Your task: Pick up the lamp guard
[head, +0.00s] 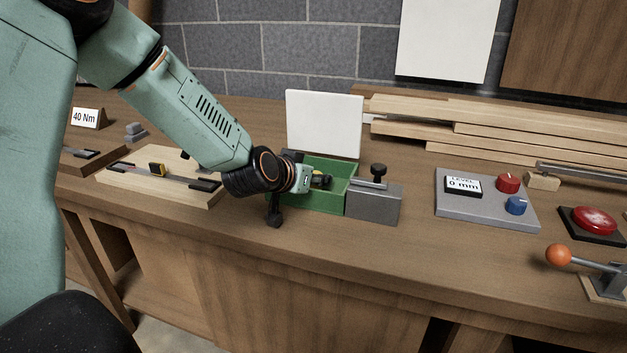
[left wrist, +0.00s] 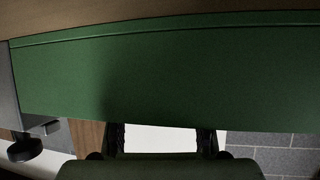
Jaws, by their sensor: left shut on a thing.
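My right gripper is not in view.
A grey metal block with a black knob (head: 374,204) stands against the bin's right side. A white panel (head: 324,122) stands behind the bin. Stacked planks (head: 480,125) lie at the back right. A control box (head: 480,205) sits further right, with bare bench before it.

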